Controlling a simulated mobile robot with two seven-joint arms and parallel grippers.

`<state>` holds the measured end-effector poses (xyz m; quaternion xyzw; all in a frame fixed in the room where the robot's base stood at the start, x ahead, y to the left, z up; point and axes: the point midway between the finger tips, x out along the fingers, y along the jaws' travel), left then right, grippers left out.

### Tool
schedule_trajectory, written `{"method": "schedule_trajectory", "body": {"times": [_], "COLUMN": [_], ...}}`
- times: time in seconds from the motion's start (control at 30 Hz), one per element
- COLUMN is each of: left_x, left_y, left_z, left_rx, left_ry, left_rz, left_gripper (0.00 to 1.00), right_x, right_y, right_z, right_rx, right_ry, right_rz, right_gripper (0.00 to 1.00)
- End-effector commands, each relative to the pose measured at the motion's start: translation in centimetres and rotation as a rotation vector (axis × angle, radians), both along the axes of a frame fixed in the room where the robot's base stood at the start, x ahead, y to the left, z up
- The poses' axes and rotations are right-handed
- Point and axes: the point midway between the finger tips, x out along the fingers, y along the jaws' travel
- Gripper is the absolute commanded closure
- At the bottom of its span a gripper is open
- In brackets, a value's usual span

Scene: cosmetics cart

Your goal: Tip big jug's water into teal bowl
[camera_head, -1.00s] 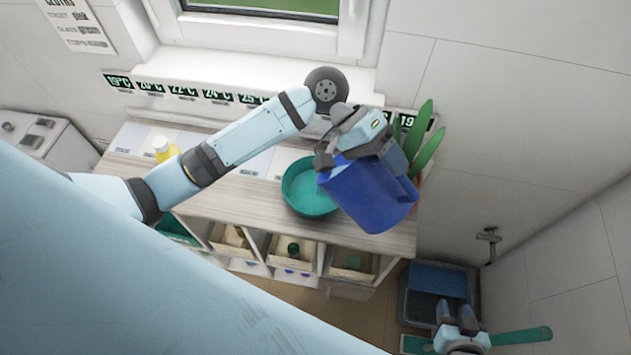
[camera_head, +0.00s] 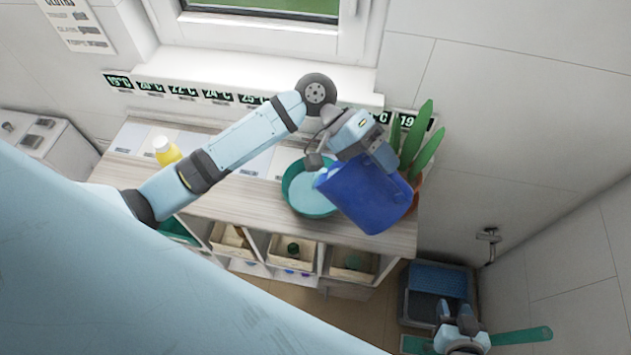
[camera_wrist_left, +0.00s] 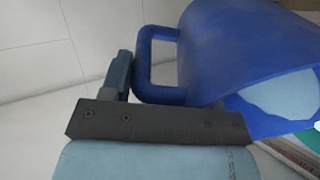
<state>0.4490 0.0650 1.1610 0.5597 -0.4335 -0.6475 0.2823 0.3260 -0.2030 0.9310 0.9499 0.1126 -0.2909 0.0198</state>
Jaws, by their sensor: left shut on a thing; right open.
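The big blue jug (camera_head: 368,196) is tilted over the right side of the teal bowl (camera_head: 312,200), its mouth toward the left. The bowl stands on the worktop with pale blue water in it. My left gripper (camera_head: 350,150) is shut on the jug, whose handle shows in the left wrist view (camera_wrist_left: 150,92). Pale water shows at the jug's mouth there (camera_wrist_left: 275,100). The jug hides the bowl's right edge. My right gripper (camera_head: 462,325) is low at the bottom right, open, away from the jug and bowl.
A yellow bottle (camera_head: 166,151) stands at the left of the worktop (camera_head: 240,200). A green-leaved plant (camera_head: 413,140) stands close behind the jug. Open compartments (camera_head: 290,250) lie below. A blue-grey tray (camera_head: 440,280) and teal strip (camera_head: 522,337) are lower right.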

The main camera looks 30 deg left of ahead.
Motion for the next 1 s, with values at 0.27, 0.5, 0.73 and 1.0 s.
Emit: {"method": "schedule_trajectory", "body": {"times": [0.27,0.5,0.73,1.0], "left_x": [0.1,0.12,0.17,0.24], "left_y": [0.32,0.34,0.62,0.79], "left_z": [0.07,0.1,0.05,0.08], "left_rx": [-0.024,-0.026,-0.045,-0.055], "left_ry": [0.007,0.006,0.012,0.014], "left_rz": [0.0,-0.001,0.0,0.001], "left_gripper": [0.99,0.99,0.99,0.99], "right_x": [0.01,0.01,0.0,-0.02], "right_y": [-0.01,-0.02,-0.02,-0.03], "right_z": [0.02,0.03,-0.03,-0.09], "right_rx": [0.0,0.0,0.0,-0.001], "right_ry": [0.0,0.0,0.001,0.002], "right_rz": [0.0,0.0,0.0,-0.001], "right_gripper": [0.57,0.57,0.57,0.57]}}
